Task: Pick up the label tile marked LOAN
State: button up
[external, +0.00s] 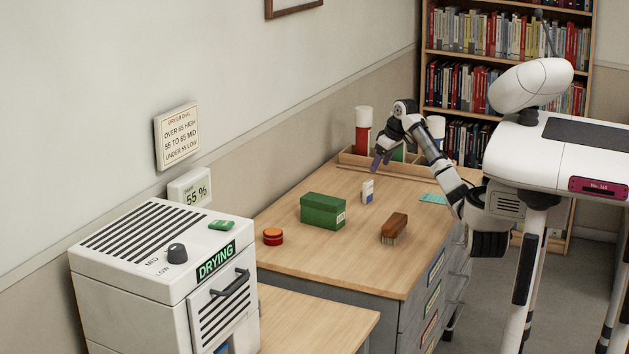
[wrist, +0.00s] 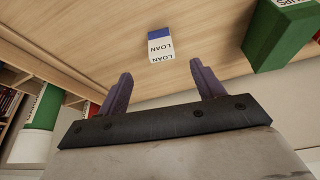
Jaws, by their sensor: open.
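The LOAN label tile (external: 367,191) is a small white block with a blue band, standing on the wooden desk top. In the wrist view the tile (wrist: 160,47) shows the word LOAN upside down on two of its faces. My gripper (external: 381,162) is above the desk, up and slightly to the right of the tile in the external view. In the wrist view my gripper (wrist: 161,85) has its two purple fingers spread apart with nothing between them. The tile lies beyond the fingertips, roughly in line with the gap, and is not touched.
A green box (external: 323,211) stands left of the tile; it also shows in the wrist view (wrist: 279,36). A brown brush (external: 394,227), a red round tin (external: 273,237) and a cyan piece (external: 433,199) lie on the desk (external: 330,256). A wooden tray (external: 349,158) holds cylinders behind.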

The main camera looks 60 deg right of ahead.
aim_at(370, 184)
jog(key=p+x, duration=0.2)
jog(key=x, duration=1)
jog(key=shift+w+f, duration=0.15)
jog(key=shift+w, duration=0.05)
jog(key=shift+c, duration=0.2)
jog(key=c, duration=1)
